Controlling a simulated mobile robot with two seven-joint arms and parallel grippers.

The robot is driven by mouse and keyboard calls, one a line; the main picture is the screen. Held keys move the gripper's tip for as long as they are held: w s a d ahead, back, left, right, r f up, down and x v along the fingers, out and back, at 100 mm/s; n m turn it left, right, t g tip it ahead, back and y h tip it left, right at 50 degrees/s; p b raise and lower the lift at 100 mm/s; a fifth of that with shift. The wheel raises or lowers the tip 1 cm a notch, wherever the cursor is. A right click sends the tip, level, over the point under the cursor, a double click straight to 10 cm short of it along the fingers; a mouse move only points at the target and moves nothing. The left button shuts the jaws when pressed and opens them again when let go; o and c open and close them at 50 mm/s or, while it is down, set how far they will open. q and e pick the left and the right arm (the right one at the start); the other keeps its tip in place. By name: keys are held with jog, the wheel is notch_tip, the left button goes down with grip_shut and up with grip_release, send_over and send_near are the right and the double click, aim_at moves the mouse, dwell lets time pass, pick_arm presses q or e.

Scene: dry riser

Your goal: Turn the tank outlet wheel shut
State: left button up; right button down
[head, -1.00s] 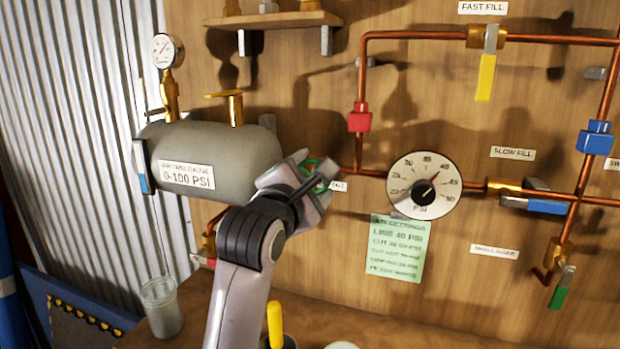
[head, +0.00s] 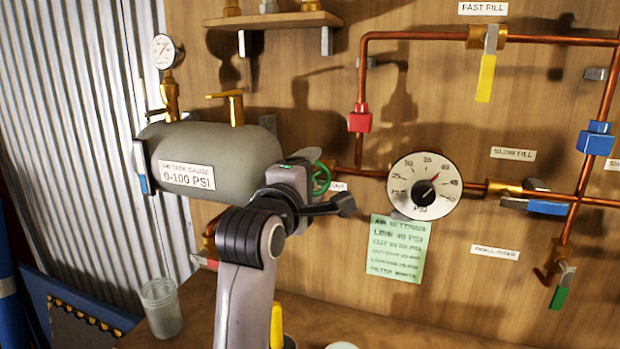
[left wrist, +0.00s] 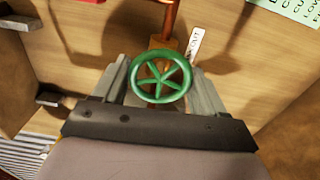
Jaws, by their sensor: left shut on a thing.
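The tank outlet wheel is a small green spoked handwheel (head: 321,178) at the right end of the grey tank (head: 205,155), by the copper pipe. In the left wrist view the green wheel (left wrist: 161,76) sits between the two fingers of my left gripper (left wrist: 162,84). My left gripper (head: 318,185) is shut on the wheel, with a finger on each side of its rim. In the head view the gripper hides part of the wheel and the valve behind it. My right gripper is in neither view.
A pressure dial (head: 424,186) and a green notice (head: 397,248) are on the wooden wall to the right. A red fitting (head: 360,118) is on the pipe above. A glass jar (head: 161,307) and a yellow-handled tool (head: 277,326) stand below on the bench.

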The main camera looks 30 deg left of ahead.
pick_arm(q)
jog(key=shift+m, duration=0.4)
jog(key=shift+f, duration=0.1)
jog(key=o, duration=1)
jog(key=shift+c, duration=0.2)
